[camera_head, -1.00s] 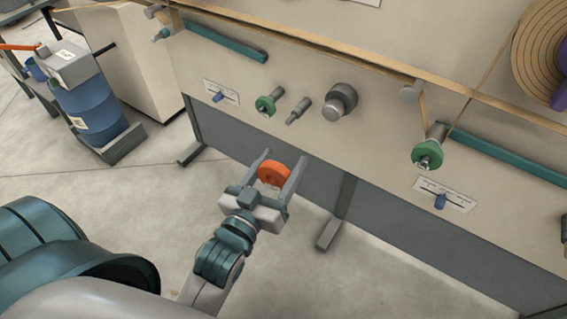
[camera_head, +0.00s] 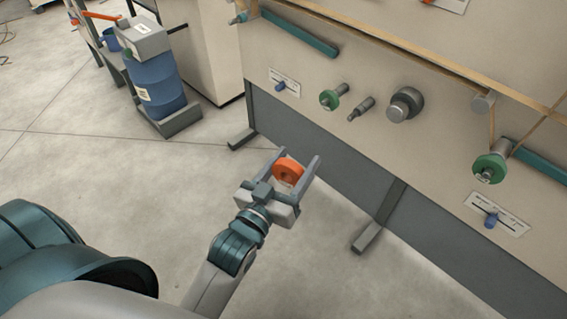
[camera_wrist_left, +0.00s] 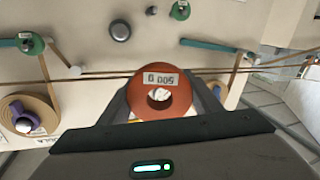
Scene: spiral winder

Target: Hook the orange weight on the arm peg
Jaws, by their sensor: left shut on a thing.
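The orange weight (camera_head: 288,171) is a thick ring with a central hole. My left gripper (camera_head: 294,164) is shut on it and holds it in the air in front of the machine, apart from every peg. In the left wrist view the weight (camera_wrist_left: 160,97) faces the camera with an upside-down "500 G" label, between the two fingers. My right gripper is out of view.
The beige panel carries a peg with a green disc (camera_head: 333,97), a bare grey peg (camera_head: 361,109) and a dark knob (camera_head: 405,104). A tan strip crosses above them. A blue drum (camera_head: 156,84) stands at the left. Open floor lies below my gripper.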

